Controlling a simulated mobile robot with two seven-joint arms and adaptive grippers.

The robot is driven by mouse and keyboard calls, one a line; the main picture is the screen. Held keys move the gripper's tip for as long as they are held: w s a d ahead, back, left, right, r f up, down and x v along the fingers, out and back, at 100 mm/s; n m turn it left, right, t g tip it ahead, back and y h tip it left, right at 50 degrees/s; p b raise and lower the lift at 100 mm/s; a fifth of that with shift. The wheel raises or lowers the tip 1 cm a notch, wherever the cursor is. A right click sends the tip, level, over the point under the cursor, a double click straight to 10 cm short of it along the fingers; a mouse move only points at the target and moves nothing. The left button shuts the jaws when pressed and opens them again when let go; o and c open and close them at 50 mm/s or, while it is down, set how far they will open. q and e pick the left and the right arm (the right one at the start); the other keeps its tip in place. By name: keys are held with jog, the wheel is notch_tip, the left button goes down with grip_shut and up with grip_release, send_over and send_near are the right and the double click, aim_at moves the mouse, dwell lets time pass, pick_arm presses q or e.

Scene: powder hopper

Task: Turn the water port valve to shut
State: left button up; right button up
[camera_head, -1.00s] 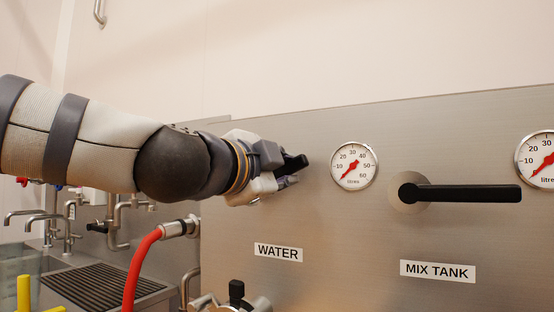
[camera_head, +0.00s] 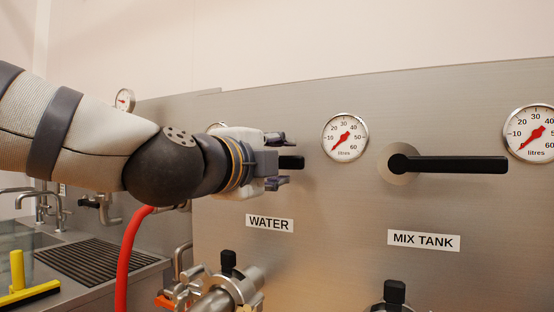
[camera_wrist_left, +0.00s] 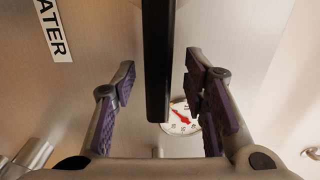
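The water valve's black lever handle (camera_head: 291,162) is above the WATER label (camera_head: 269,223) and lies roughly level. Its free end points right in the head view; its pivot is hidden behind my left gripper (camera_head: 279,161). One finger is above the handle and one below. In the left wrist view the handle (camera_wrist_left: 158,75) runs between the two spread fingers of my left gripper (camera_wrist_left: 160,92), with a gap on each side. The left gripper is open. My right gripper is in neither view.
The mix tank lever (camera_head: 455,164) points right above its MIX TANK label (camera_head: 423,240). A gauge (camera_head: 345,137) is between the levers. A red hose (camera_head: 128,258) hangs below my left arm. Pipe fittings (camera_head: 228,290) stick out below the WATER label. A sink drainer (camera_head: 95,263) is at left.

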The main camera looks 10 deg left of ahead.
pick_arm(q)
jog(key=v, duration=0.9)
